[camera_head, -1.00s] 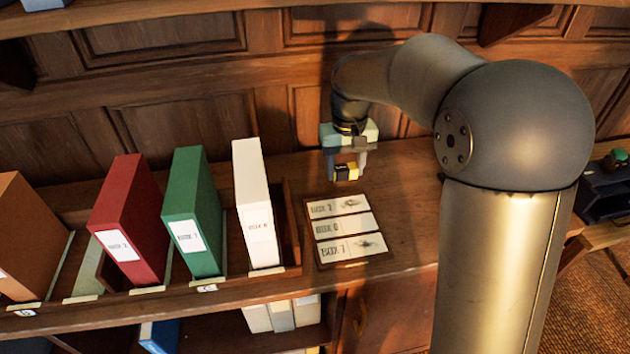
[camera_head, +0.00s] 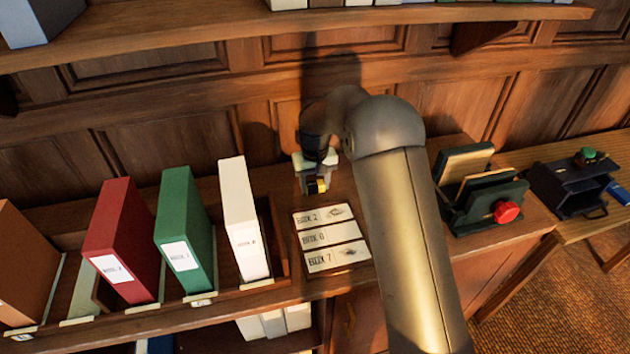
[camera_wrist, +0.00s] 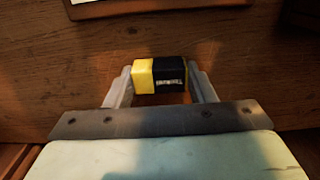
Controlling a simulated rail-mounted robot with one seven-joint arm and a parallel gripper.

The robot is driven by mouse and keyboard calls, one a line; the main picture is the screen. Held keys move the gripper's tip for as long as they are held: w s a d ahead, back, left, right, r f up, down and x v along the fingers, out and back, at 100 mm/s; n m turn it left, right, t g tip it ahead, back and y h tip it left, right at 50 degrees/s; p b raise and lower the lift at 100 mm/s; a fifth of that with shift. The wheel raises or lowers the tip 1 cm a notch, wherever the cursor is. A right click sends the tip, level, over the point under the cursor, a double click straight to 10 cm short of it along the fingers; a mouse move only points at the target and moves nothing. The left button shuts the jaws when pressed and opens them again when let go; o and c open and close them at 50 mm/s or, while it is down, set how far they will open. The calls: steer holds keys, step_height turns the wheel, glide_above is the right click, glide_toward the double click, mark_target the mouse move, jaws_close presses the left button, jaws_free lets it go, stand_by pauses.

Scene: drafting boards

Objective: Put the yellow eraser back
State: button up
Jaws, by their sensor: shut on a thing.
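The yellow eraser (camera_wrist: 143,73) has a black sleeve with pale lettering. My gripper (camera_wrist: 160,82) is shut on it, one finger at each end, in the wrist view. In the head view the eraser (camera_head: 321,184) shows small and partly shaded between the fingers of my gripper (camera_head: 314,186). It is held over the wooden counter, just behind the card board. How high it is above the counter is hard to tell.
A board with three labelled cards (camera_head: 330,238) lies in front. White (camera_head: 240,215), green (camera_head: 183,230) and red (camera_head: 125,240) binders stand in a rack at left. A dark green holder with a red knob (camera_head: 507,212) stands at right, beyond my arm. A black organiser (camera_head: 575,190) sits farther right.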

mark_target(315, 184)
steer(key=shift+f, duration=0.1)
steer(key=shift+f, duration=0.15)
steer(key=o, duration=0.9)
steer(key=shift+o, duration=0.2)
step_height(315, 184, up, 13)
steer(key=b, duration=0.2)
steer(key=s+d+r+m, duration=0.1)
steer(key=s+d+r, duration=0.1)
steer(key=s+d, duration=0.45)
steer(key=s+d+r+m, duration=0.1)
steer(key=s+d+r, duration=0.2)
steer(key=s+d, duration=0.35)
steer(key=s+d+f, duration=0.2)
steer(key=s+f, duration=0.1)
steer(key=s, duration=0.9)
steer(key=s+d+f+m, duration=0.1)
steer(key=s+d+f, duration=0.2)
steer(key=s, duration=0.8)
steer(key=shift+s+t, duration=0.35)
steer(key=shift+t, duration=0.05)
